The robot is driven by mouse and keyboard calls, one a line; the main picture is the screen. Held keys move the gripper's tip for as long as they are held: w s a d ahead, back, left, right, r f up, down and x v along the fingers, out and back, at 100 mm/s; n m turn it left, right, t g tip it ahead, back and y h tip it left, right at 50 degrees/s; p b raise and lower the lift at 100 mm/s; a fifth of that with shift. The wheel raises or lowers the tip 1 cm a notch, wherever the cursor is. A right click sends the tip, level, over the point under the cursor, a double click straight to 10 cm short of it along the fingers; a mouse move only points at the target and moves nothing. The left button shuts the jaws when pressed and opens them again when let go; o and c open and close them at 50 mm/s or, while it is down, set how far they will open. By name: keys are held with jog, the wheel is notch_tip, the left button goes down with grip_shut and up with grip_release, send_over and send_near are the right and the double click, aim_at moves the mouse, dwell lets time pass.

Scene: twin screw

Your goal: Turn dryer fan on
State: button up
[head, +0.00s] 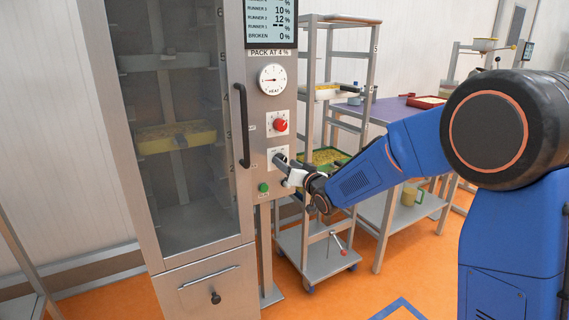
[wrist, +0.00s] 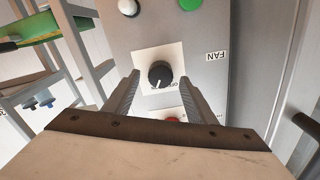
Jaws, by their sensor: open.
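The fan switch is a black round knob (wrist: 160,73) on a white plate, with an upside-down FAN label (wrist: 215,55) beside it in the wrist view. The knob's white pointer line points down and slightly left there, towards small print too small to read surely. My gripper (wrist: 160,76) is open, with one finger on each side of the knob; I cannot tell whether they touch it. In the head view my gripper (head: 284,165) is at the dryer's control panel (head: 274,117) and hides most of the knob; part of its white plate (head: 274,153) shows.
A red knob (head: 280,125) and a dial gauge (head: 272,79) sit above on the panel, a green button (head: 263,187) below. The glass dryer door (head: 185,200) with its black handle (head: 243,125) is left. A shelf cart (head: 330,262) stands close right.

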jog(key=v, duration=1.5)
jog(key=shift+s+d, duration=0.1)
jog(key=shift+d, duration=0.15)
jog(key=s+d+f+m+g+h, duration=0.15)
jog(key=s+d+h, duration=0.35)
jog(key=d, duration=0.5)
jog(key=s+d+f+m+g+h, duration=0.15)
jog(key=s+d+h, duration=0.25)
jog(key=s+d, duration=0.5)
jog(key=s+d+f+g, duration=0.2)
jog(key=s+d+g, duration=0.1)
jog(key=s, duration=0.9)
jog(key=s+d+f+g+h, duration=0.1)
jog(key=s+d+g, duration=0.3)
jog(key=s, duration=0.8)
jog(key=shift+f, duration=0.75)
